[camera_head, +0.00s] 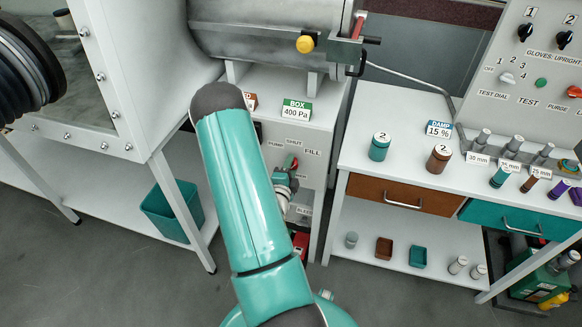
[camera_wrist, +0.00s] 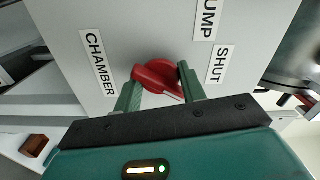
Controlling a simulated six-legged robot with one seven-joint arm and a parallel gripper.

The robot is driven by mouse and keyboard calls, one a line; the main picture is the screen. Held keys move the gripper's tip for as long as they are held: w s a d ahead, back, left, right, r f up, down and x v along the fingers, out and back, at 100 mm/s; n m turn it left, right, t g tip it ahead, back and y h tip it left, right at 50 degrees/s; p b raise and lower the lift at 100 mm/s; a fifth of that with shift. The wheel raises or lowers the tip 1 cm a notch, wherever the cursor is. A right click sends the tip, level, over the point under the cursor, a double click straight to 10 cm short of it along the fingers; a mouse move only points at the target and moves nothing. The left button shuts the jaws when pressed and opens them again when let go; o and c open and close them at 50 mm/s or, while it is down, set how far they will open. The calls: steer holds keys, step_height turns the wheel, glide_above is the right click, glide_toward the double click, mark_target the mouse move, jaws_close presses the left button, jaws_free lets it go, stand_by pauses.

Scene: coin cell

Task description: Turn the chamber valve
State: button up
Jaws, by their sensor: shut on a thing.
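The chamber valve's red knob (camera_wrist: 157,76) sits on a pale panel in the wrist view, between labels CHAMBER (camera_wrist: 97,62), SHUT (camera_wrist: 219,64) and a cut-off one ending in UMP (camera_wrist: 208,18). My gripper (camera_wrist: 160,88) is shut on the knob, one green finger on each side. A pale mark shows on the knob's lower right, near the right finger. In the head view my teal arm reaches to the cabinet below the steel chamber (camera_head: 265,30) and hides much of the panel, so I cannot clearly make out the held knob there.
The green BOX 400 Pa sign (camera_head: 296,109) stands on the cabinet top. A white bench (camera_head: 400,108) with weights and drawers is at right. A glove box (camera_head: 135,60) is at left, with a teal bin (camera_head: 172,212) below. Open floor (camera_head: 110,275) lies in front.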

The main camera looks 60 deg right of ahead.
steer(key=shift+m, duration=1.7)
steer(key=o, duration=1)
steer(key=shift+c, duration=0.2)
steer(key=s+a, duration=0.2)
steer(key=a, duration=1.1)
steer(key=shift+a, duration=0.4)
